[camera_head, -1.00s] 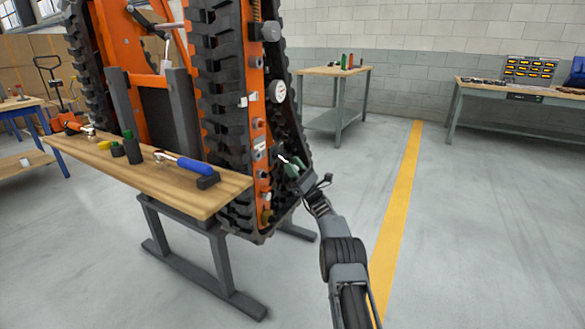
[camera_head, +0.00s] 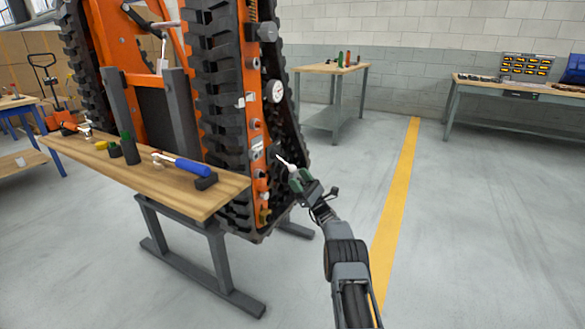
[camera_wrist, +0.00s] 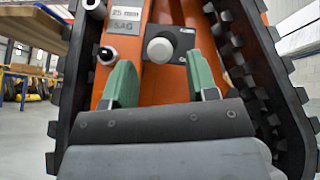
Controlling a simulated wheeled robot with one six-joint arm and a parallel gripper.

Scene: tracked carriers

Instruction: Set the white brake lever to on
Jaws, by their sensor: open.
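The white lever (camera_head: 285,161) sticks out from the side of the orange tracked carrier (camera_head: 254,100). My gripper (camera_head: 299,180), with green fingers, is just at its outer end. In the wrist view a pale round knob (camera_wrist: 160,50), which seems to be the lever seen end-on, stands in front of a dark plate (camera_wrist: 178,42). My gripper's fingers (camera_wrist: 161,82) are open, one on each side and nearer the camera, with a gap to the knob. I cannot tell contact or the lever's marked positions.
Other pale knobs (camera_wrist: 107,55) and a label (camera_wrist: 124,14) are left of the lever. Black tracks (camera_head: 222,110) flank the panel. A wooden bench (camera_head: 150,175) with tools stands at the left, and a gauge (camera_head: 276,91) is above. The floor at the right is clear.

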